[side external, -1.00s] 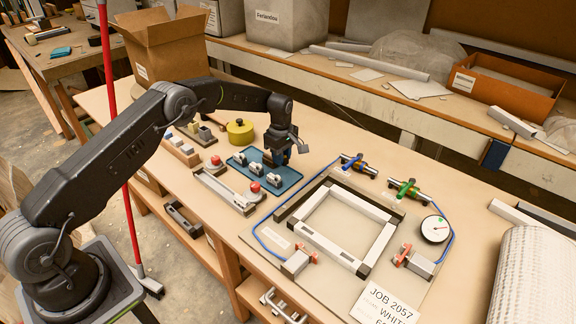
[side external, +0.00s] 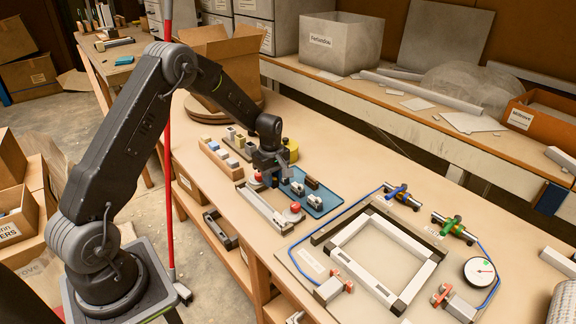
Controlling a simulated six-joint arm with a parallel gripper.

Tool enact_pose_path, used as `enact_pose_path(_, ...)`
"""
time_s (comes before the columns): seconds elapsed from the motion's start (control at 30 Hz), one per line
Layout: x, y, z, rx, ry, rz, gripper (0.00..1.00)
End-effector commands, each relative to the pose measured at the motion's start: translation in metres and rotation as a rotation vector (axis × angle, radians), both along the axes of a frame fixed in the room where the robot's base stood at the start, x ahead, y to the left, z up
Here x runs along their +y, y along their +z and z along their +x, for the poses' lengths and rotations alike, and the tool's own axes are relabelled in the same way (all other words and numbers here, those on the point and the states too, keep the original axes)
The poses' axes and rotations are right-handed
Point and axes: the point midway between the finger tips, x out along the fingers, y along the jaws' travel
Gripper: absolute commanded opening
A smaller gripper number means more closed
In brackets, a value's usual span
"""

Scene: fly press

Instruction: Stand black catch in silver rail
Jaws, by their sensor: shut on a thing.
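My gripper (side external: 270,178) is shut on a small dark piece, which I take as the black catch; fingers and arm hide most of it. It is low, over or beside the far end of the silver rail (side external: 262,212); I cannot tell whether the piece touches the rail. The rail is a long narrow channel on the bench, with red knobs (side external: 295,207) near its ends. A blue tray (side external: 327,202) right of the gripper holds light-coloured catches (side external: 314,200) and another dark piece (side external: 312,183).
A wooden block with several small pieces (side external: 222,156) lies left of the gripper, and a yellow round tub (side external: 290,149) behind it. A clamped frame fixture (side external: 382,250) with blue hose, green valve and dial fills the right side. A red pole (side external: 168,130) stands at the bench's left.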

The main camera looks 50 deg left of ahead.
Motion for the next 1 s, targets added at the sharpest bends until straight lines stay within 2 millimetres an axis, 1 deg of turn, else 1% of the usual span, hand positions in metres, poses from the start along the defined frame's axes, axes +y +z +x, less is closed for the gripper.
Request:
enact_pose_path(0.03,-0.001,-0.003,-0.011,0.002,0.001,-0.001,0.02)
enact_pose_path(0.1,-0.002,-0.006,-0.024,0.001,0.001,-0.001,0.02)
enact_pose_path(0.2,-0.003,-0.010,-0.035,0.000,0.001,0.000,0.02)
enact_pose_path(0.3,-0.004,-0.012,-0.041,0.000,0.000,0.000,0.02)
enact_pose_path(0.47,-0.005,-0.017,-0.042,0.000,0.000,0.000,0.02)
enact_pose_path(0.8,-0.005,-0.041,-0.042,0.001,0.000,0.000,0.02)
enact_pose_path(1.0,-0.005,-0.050,-0.042,0.001,0.000,0.000,0.02)
